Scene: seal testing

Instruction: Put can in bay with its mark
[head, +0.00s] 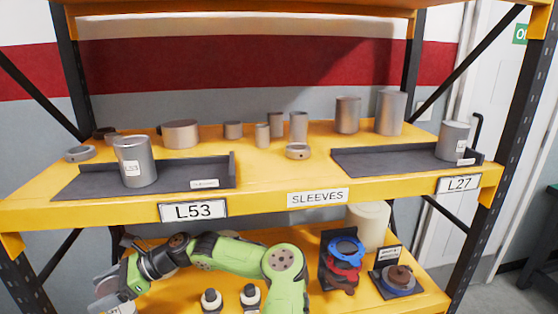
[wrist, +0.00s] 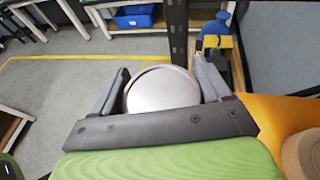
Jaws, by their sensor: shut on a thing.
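My gripper (head: 110,286) is at the lower left of the head view, below the upper shelf. It is shut on a metal can, whose round top (wrist: 162,90) shows between the fingers in the wrist view. A white label at the can's lower part is partly cut off by the head view's bottom edge; I cannot read it surely. The L53 bay (head: 80,185) is a dark tray at the left of the upper shelf, with a can (head: 138,165) marked L53 in it. The L27 bay (head: 385,162) is at the right, with a labelled can (head: 452,138) at its right end.
Several metal sleeves, including a wide one (head: 180,134) and a tall one (head: 390,112), stand behind the bays. A SLEEVES label (head: 318,198) is on the shelf edge. Red and blue rings on a stand (head: 344,262) and a pale cylinder (head: 368,225) occupy the lower shelf.

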